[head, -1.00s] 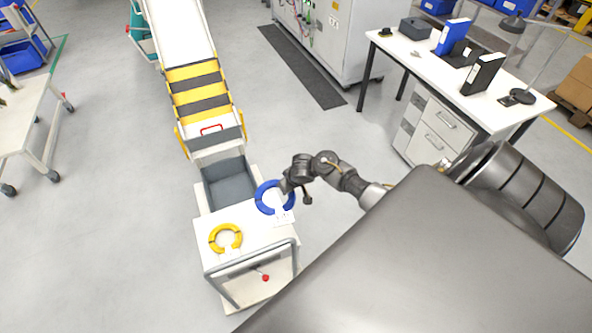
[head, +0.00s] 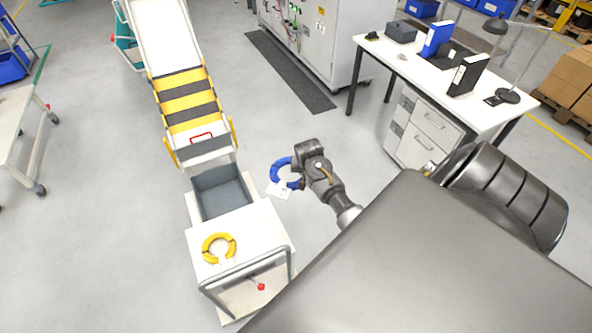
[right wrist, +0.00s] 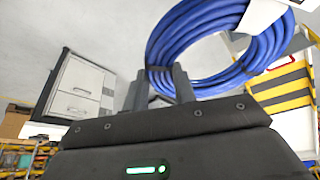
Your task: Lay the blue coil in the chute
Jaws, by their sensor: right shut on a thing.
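The blue coil (head: 275,171) is a ring with a white tag, held in the air to the right of the white cart, with floor behind it. My right gripper (head: 294,172) is shut on its right side. In the right wrist view the blue coil (right wrist: 196,44) fills the top, and the fingers of the gripper (right wrist: 163,86) close on its near lower edge. The chute (head: 167,33) is a white slope leading down to a yellow-and-black striped section and a lower end with a red outline. The coil is apart from it. My left gripper is not in view.
A white desk (head: 430,78) with binders and a lamp stands at the right.

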